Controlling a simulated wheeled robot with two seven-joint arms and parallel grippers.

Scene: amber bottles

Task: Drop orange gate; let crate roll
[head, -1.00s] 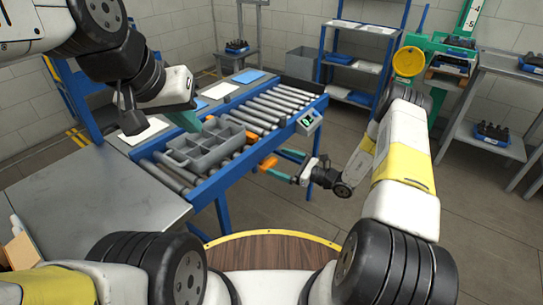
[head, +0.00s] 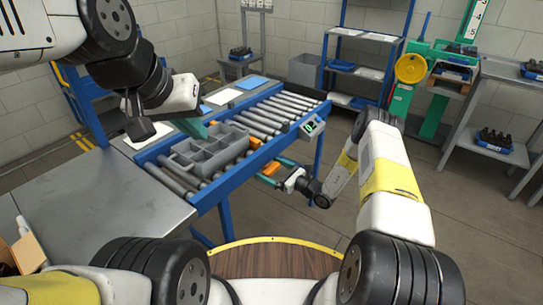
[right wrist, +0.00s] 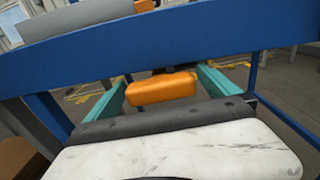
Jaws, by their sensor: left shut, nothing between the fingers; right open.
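The grey divided crate (head: 212,148) sits on the roller conveyor (head: 268,122), its compartments looking empty. An orange block (right wrist: 163,88), seemingly the gate's handle, is below the blue side rail in the right wrist view; orange also shows beside the rail in the head view (head: 270,168). My right gripper (right wrist: 165,80) is open, its teal fingers on either side of the orange block, with gaps showing. My left gripper (head: 194,128) is shut and empty at the crate's far left side; whether it touches is unclear. The gate's plate is not clearly visible.
A small display box (head: 312,126) is fixed to the conveyor's near rail. A grey table (head: 105,215) adjoins the conveyor's left end. Rollers right of the crate are clear. Shelves with bottles stand at the right.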

